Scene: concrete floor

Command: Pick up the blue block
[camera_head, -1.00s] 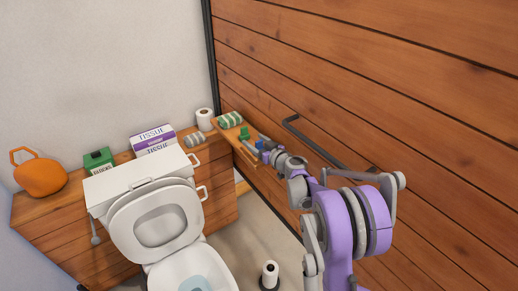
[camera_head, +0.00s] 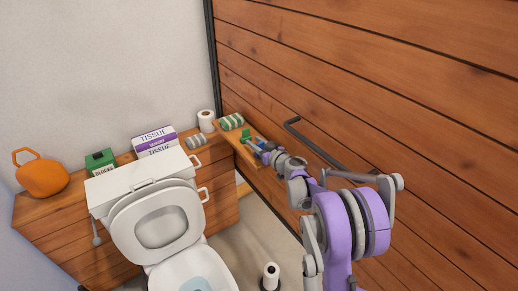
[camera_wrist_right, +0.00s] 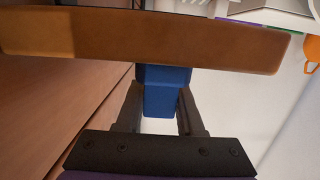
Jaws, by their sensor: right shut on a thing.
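The blue block (camera_wrist_right: 162,92) is between the two fingers of my right gripper (camera_wrist_right: 160,108) in the right wrist view. The fingers are shut on it from both sides. A wooden board edge (camera_wrist_right: 215,50) crosses in front of the block's upper part and hides some of it. In the head view, my right gripper (camera_head: 262,150) is at the narrow wooden shelf (camera_head: 228,136) by the plank wall, and a small blue patch shows there. I cannot tell whether the block touches the shelf. My left gripper is not in view.
A green object (camera_head: 245,133) and a striped green roll (camera_head: 231,121) are on the shelf beside the gripper. A dark wall bar (camera_head: 320,150) runs close to my right arm. The toilet (camera_head: 160,225) and a wooden cabinet (camera_head: 222,195) stand to the left.

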